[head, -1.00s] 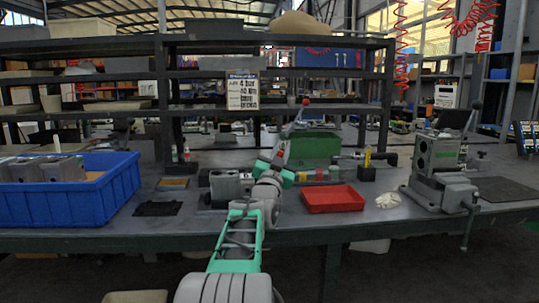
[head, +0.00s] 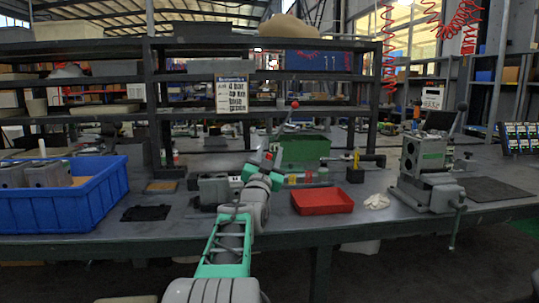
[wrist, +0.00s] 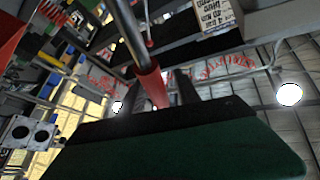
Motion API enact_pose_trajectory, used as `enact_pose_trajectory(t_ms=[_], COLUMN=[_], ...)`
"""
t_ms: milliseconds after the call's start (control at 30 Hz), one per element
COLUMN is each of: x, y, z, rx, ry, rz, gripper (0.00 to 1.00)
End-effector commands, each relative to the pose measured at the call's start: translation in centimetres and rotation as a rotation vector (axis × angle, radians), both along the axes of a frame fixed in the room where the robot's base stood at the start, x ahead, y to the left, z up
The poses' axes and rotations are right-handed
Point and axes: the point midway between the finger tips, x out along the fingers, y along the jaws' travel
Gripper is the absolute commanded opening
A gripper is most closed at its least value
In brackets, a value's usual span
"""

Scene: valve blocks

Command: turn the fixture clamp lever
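The clamp lever is a slim metal rod with a red ball knob (head: 294,104) at its top and a red sleeve lower down. It leans up and right in front of a green box in the head view. My gripper (head: 266,164) is at its lower part; the lever's foot is hidden behind it. In the wrist view the rod (wrist: 128,32) and red sleeve (wrist: 152,84) come down between the two dark fingers of my gripper (wrist: 160,90). A gap shows between the sleeve and the right finger, so the gripper looks open around the lever. Contact on the left is unclear.
A red tray (head: 322,201) lies right of my arm, and a blue crate (head: 60,207) with grey blocks stands left. The green box (head: 305,148) is behind the lever. A grey fixture (head: 424,170) with a dark-knobbed lever stands right. A shelf rack (head: 215,80) spans the back.

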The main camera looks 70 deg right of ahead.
Motion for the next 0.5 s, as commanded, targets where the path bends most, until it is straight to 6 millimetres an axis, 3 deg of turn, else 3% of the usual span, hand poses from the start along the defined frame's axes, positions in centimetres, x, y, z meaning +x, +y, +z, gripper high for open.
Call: enact_pose_trajectory(t_ms=[167,500], x=[-0.3,-1.7], y=[1.9,10.9], z=[-0.8,-1.0], rx=[0.001,-0.001], ry=[0.0,0.0], rz=[0.0,0.003], gripper=[0.39,0.39])
